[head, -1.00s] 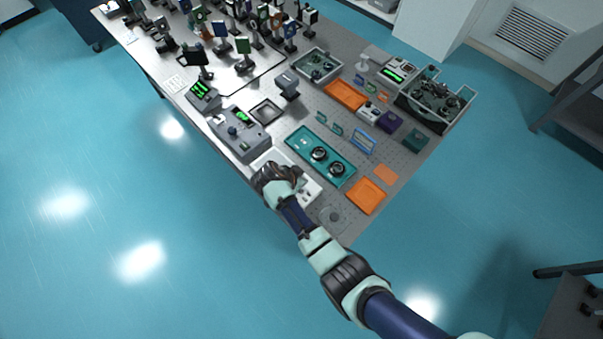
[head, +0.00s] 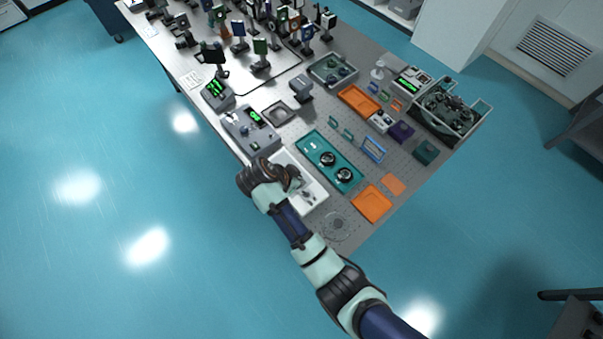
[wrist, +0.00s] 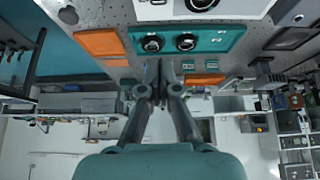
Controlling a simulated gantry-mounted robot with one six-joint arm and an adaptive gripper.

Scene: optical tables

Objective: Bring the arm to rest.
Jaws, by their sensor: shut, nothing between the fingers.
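In the head view my arm reaches up from the lower right to the near edge of the optical table (head: 392,215). The wrist end is over the white tray (head: 316,200) at that edge and hides part of it. In the wrist view my gripper (wrist: 160,66) is shut, with its fingertips together and nothing held. Its fingers show in front of the table's underside-up picture, close below the teal tray (wrist: 215,40) in the image. In the head view the fingertips are hard to make out.
The teal tray (head: 311,148) holds two dark round mounts. Orange trays (head: 371,204) and (head: 359,101), a grey instrument (head: 249,131) and a green-grey bin (head: 484,112) stand on the table. Optics crowd the far end. Open floor (head: 110,270) lies left of the table.

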